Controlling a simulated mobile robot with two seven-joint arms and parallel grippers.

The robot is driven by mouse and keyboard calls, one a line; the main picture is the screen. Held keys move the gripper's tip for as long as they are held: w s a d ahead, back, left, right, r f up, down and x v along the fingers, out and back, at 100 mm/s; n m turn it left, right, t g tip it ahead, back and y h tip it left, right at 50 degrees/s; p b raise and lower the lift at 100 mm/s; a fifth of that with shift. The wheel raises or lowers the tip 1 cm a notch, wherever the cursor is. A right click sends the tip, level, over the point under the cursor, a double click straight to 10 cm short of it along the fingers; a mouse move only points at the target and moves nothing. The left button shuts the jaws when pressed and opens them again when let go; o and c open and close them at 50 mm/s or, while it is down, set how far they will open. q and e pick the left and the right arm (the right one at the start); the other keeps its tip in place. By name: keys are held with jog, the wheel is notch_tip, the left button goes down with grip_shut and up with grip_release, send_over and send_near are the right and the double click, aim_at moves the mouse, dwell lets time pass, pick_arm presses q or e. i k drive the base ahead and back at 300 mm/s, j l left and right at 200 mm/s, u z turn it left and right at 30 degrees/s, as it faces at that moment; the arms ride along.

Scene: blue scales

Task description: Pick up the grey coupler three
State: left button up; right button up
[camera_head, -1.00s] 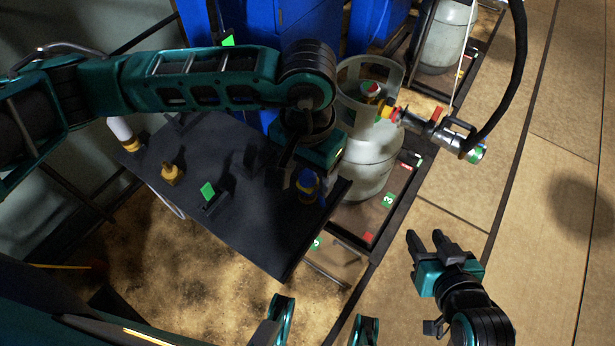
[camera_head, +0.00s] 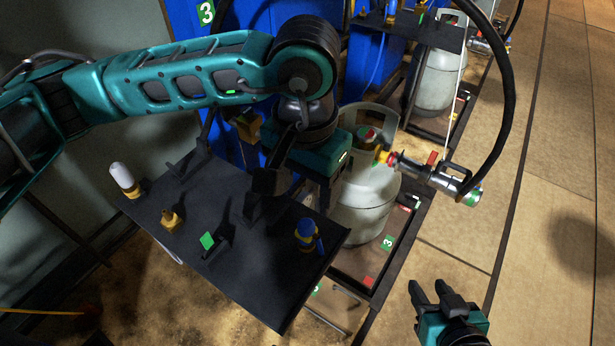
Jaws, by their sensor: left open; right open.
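The grey coupler (camera_head: 425,172) is a metallic cylinder on a black hose, at the right of the white gas cylinder (camera_head: 368,200). Its left end meets the red and yellow valve fitting; whether it is locked on, I cannot tell. A green number 3 label (camera_head: 388,242) is at the cylinder's foot. My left gripper (camera_head: 290,195) is open above the dark table's back right part, left of the gas cylinder and apart from the coupler. Its fingers are partly dark against the table. My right gripper (camera_head: 438,292) is open and empty, below the coupler over the floor.
The dark table (camera_head: 265,290) holds a blue and yellow fitting (camera_head: 307,236), a brass fitting (camera_head: 172,219), a white-topped piece (camera_head: 124,178) and black stands. The black hose (camera_head: 512,90) arcs above the coupler. Another gas cylinder (camera_head: 438,82) stands behind. Open floor lies right.

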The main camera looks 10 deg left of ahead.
aim_at(129, 184)
jog(key=k+l, duration=0.1)
jog(key=l, duration=0.3)
jog(key=k+l, duration=0.1)
jog(key=l, duration=0.3)
jog(key=k+l, duration=0.1)
jog(key=l, duration=0.3)
